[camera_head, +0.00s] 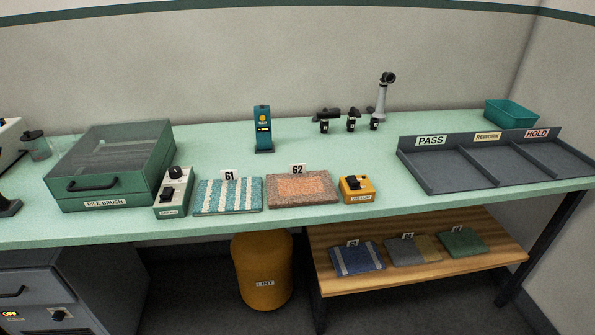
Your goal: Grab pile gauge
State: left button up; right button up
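A small upright teal device (263,131) with a yellow display stands on the pale green bench top (330,149), behind the carpet samples. It looks like the pile gauge, but its label is too small to read. It stands on its own base and nothing touches it. Neither of my grippers is in view.
Striped sample 61 (227,197) and orange sample 62 (302,189) lie at the front, between a green control box (174,192) and a yellow one (356,189). The pile brush case (112,166) is left; the sorting tray (432,171) is right. Bench around the device is clear.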

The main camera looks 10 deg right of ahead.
aim_at(264, 144)
jog(key=i+j, duration=0.3)
jog(key=j, duration=0.15)
jog(key=i+j, duration=0.35)
jog(key=j+z, duration=0.05)
